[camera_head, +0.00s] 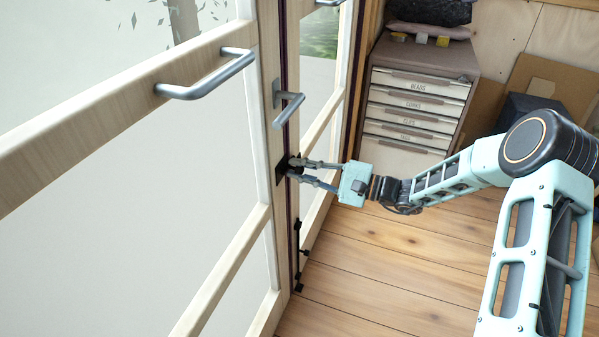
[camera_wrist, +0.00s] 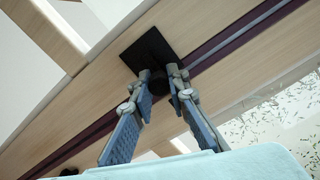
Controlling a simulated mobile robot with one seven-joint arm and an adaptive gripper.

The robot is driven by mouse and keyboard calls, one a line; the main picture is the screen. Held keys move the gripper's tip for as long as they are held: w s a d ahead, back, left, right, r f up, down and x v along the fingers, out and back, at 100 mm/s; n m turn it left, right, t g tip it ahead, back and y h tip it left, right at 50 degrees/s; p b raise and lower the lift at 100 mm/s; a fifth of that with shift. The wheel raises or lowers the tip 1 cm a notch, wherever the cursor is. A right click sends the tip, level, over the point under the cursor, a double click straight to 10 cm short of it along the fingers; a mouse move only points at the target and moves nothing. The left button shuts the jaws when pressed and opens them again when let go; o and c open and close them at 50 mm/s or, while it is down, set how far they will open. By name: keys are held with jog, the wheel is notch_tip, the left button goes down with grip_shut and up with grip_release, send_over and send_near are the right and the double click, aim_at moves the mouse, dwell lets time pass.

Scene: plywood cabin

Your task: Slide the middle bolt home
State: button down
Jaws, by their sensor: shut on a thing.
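The middle bolt (camera_head: 281,172) is a small black fitting on the pale wooden door edge, below the lever handle. My gripper (camera_head: 297,168) reaches it from the right, with both fingertips at the bolt. In the wrist view, the bolt's square black plate (camera_wrist: 150,52) lies flat on the wood beside a dark purple strip. My gripper (camera_wrist: 166,80) is shut there on a dark round knob (camera_wrist: 173,74) that stands out from the plate. The fingertips hide part of the knob. How far the bolt is slid cannot be told.
A lever handle (camera_head: 288,101) sits just above the bolt, and a long pull handle (camera_head: 208,79) is on the left door panel. A black lower bolt (camera_head: 299,255) runs near the floor. A drawer cabinet (camera_head: 418,105) stands behind my arm. The wooden floor (camera_head: 400,255) is clear.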

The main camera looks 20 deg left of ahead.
jog(key=c, duration=1.8)
grip_release()
jog(key=shift+w+d, duration=0.2)
jog(key=shift+c, duration=0.2)
jog(key=s+d, duration=0.1)
jog(key=d, duration=1.1)
